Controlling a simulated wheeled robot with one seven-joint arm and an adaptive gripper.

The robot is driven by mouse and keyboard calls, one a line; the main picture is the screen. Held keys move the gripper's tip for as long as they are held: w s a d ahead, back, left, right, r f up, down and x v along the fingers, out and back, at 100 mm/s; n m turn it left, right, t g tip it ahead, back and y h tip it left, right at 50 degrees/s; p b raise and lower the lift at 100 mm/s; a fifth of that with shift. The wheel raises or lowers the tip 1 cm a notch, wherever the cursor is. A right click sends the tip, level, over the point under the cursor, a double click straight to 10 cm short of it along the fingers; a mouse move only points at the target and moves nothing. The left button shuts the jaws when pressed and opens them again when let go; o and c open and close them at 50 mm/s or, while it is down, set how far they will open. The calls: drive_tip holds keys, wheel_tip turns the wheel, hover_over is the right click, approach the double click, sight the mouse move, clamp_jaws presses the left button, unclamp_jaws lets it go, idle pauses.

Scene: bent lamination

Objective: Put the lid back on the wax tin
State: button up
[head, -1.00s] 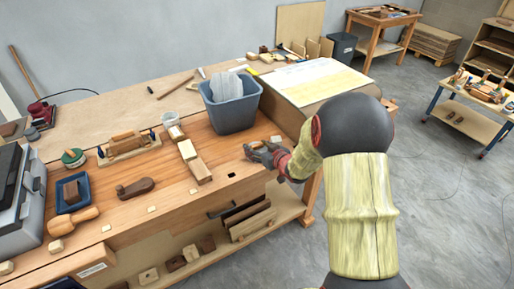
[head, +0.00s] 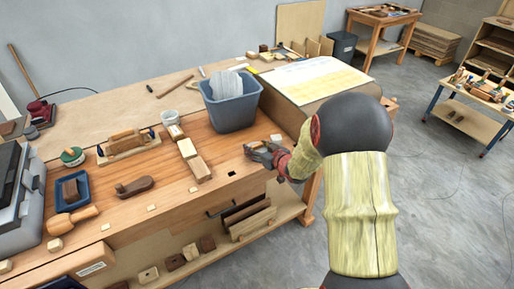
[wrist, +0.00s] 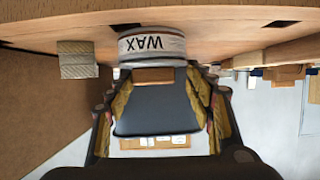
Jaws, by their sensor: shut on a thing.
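The wax tin (wrist: 152,44) is a round tin with a pale label reading WAX, upside down in the wrist view. It is at the bench top, directly in front of my gripper. My gripper (wrist: 155,72) has one finger on each side of a pale band at the tin's rim and appears shut on it. This band (wrist: 153,63) looks like the lid, against the tin; I cannot tell whether it is seated. In the head view, my gripper (head: 260,150) is low over the right part of the bench and mostly hides the tin.
A grey-blue bin (head: 232,108) stands behind my gripper. Wooden blocks (head: 195,160) lie to its left, and a drawing board (head: 315,82) is behind right.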

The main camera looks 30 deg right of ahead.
drive_tip(key=shift+f, duration=0.2)
idle(0.3)
drive_tip(key=o, duration=1)
drive_tip(key=shift+r, duration=0.1)
drive_tip(key=shift+r+p, duration=2.75)
drive_tip(key=shift+r, duration=0.75)
drive_tip(key=shift+f, duration=0.1)
